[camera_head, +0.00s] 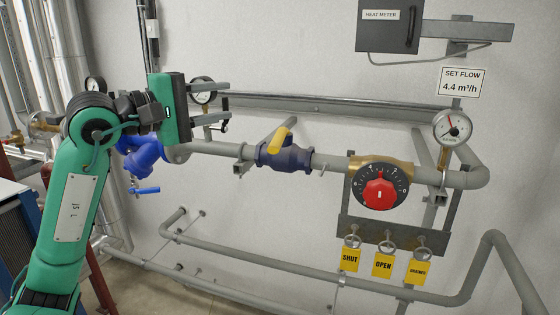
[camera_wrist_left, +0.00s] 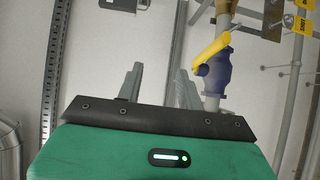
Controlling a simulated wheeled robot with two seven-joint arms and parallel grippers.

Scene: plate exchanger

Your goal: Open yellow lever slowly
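The yellow lever (camera_head: 281,139) sits on top of a dark blue valve (camera_head: 287,158) in the grey horizontal pipe. It slants up and to the right in the head view. My left gripper (camera_head: 226,105) is up and to the left of the lever, apart from it, with its two fingers spread and nothing between them. In the left wrist view the open fingers (camera_wrist_left: 160,72) point at bare wall, and the yellow lever (camera_wrist_left: 211,52) and blue valve (camera_wrist_left: 216,75) are to their right. My right gripper is in neither view.
A red dial (camera_head: 379,193) and a gauge (camera_head: 452,127) are on the pipe to the right. Another gauge (camera_head: 202,91) is behind my left gripper. Yellow tags (camera_head: 383,265) hang below the dial. A blue fitting (camera_head: 142,153) is left of the valve. A lower pipe (camera_head: 300,268) runs underneath.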

